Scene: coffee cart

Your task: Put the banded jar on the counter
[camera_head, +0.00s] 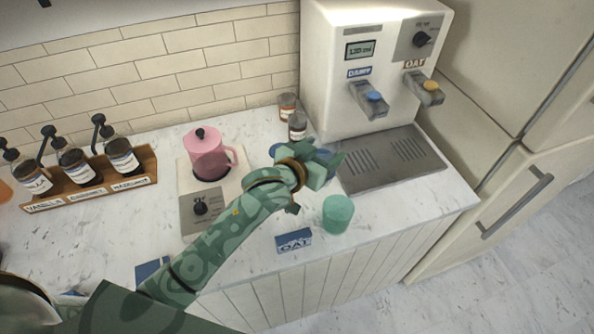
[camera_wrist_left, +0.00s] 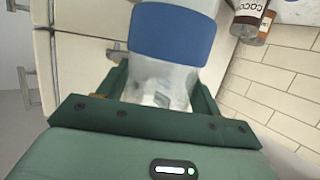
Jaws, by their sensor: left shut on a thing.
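The banded jar, pale and clear with a wide blue band (camera_wrist_left: 172,35), is between the fingers of my left gripper (camera_wrist_left: 160,90) in the left wrist view. The fingers close on its pale part. In the head view my left gripper (camera_head: 325,167) is over the counter (camera_head: 385,215), in front of the dispenser. There the gripper largely hides the jar, and I cannot tell whether the jar touches the counter. My right gripper is not in view.
A green cup (camera_head: 338,214) and an OAT card (camera_head: 293,240) are near the counter's front edge. The milk dispenser (camera_head: 330,85) and its drip tray (camera_head: 395,160) stand behind. Small brown jars (camera_head: 297,125), a pink pot (camera_head: 207,153) and a syrup rack (camera_head: 95,185) are farther left.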

